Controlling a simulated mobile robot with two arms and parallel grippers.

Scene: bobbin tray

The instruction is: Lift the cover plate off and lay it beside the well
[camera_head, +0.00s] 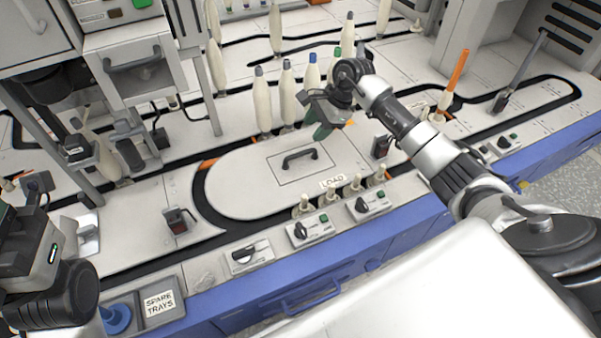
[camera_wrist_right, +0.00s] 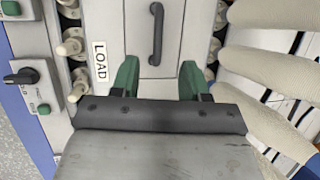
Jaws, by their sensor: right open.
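The cover plate (camera_head: 311,169) is a pale flat panel with a dark outline, set in the white deck inside the oval track. A black bar handle (camera_head: 300,158) stands on it. In the right wrist view the plate (camera_wrist_right: 135,35) and handle (camera_wrist_right: 156,32) lie ahead of my fingers. My right gripper (camera_head: 322,128) is above and behind the plate, open and empty. Its green fingertips (camera_wrist_right: 158,76) are spread wider than the handle and apart from it. The well is hidden. My left arm is at the lower left; its finger opening cannot be made out.
Tall cream bobbins (camera_head: 287,95) stand just behind the plate, close to my right gripper. A LOAD label (camera_head: 333,181), short pegs and switch boxes (camera_head: 311,231) line the front. Bare deck (camera_head: 235,185) lies left of the plate. A SPARE TRAYS sign (camera_head: 160,303) is at the lower left.

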